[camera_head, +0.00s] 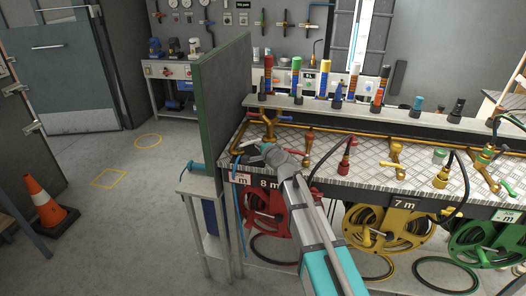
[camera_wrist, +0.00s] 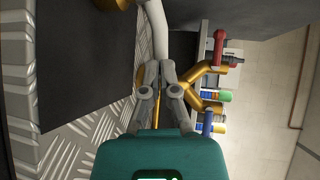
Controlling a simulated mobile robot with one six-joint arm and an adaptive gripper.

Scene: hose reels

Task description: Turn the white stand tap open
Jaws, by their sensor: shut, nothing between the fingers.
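A white curved bar (camera_wrist: 158,32), which looks like the white tap's handle, runs down from the top of the wrist view towards my fingertips. A brass body (camera_wrist: 120,3) shows beside its upper end. My gripper (camera_wrist: 159,82) is shut with nothing between its fingers, at or just in front of the bar's lower end; I cannot tell whether they touch. In the head view my gripper (camera_head: 262,151) is low at the bench's left end, near a brass branched fitting (camera_head: 268,124).
A dark upright panel (camera_head: 222,100) stands close left of my gripper. Other brass taps (camera_head: 397,160) stand on the tread-plate bench to the right. Red (camera_head: 274,208), yellow (camera_head: 388,233) and green hose reels (camera_head: 490,240) are below. A traffic cone (camera_head: 45,203) is on the floor at left.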

